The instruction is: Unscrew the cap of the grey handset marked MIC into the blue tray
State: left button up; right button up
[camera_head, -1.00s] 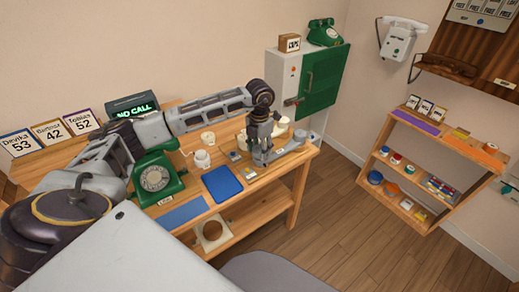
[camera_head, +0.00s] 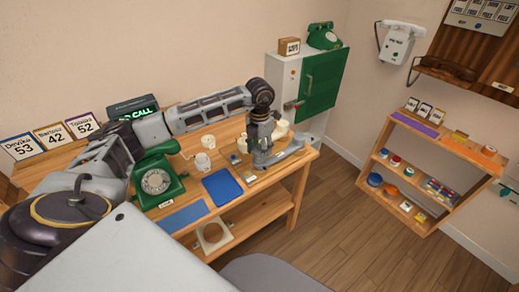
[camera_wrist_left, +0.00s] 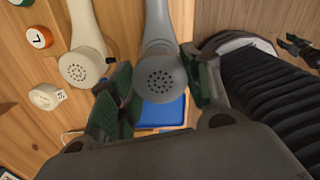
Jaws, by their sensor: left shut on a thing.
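The grey handset (camera_wrist_left: 158,45) lies between the fingers of my left gripper (camera_wrist_left: 155,95) in the left wrist view, its round perforated cap (camera_wrist_left: 160,79) facing the camera. My left gripper (camera_head: 262,158) is shut on the grey handset near the right end of the wooden table in the head view. The handset (camera_head: 288,154) sticks out to the right of the fingers there. The blue tray (camera_head: 222,187) lies on the table to the left of the gripper; part of it shows below the cap in the left wrist view (camera_wrist_left: 170,112). No MIC mark is readable. My right gripper is not in view.
A cream handset (camera_wrist_left: 86,60) lies beside the grey one, with small round caps (camera_wrist_left: 40,37) near it. A green dial phone (camera_head: 157,182) and a flat blue mat (camera_head: 183,215) are on the table. A shelf (camera_head: 430,170) stands at the right.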

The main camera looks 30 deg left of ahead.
pick_arm(q)
jog(key=shift+r+p, duration=0.7)
jog(key=shift+r, duration=0.65)
jog(key=shift+f, duration=0.15)
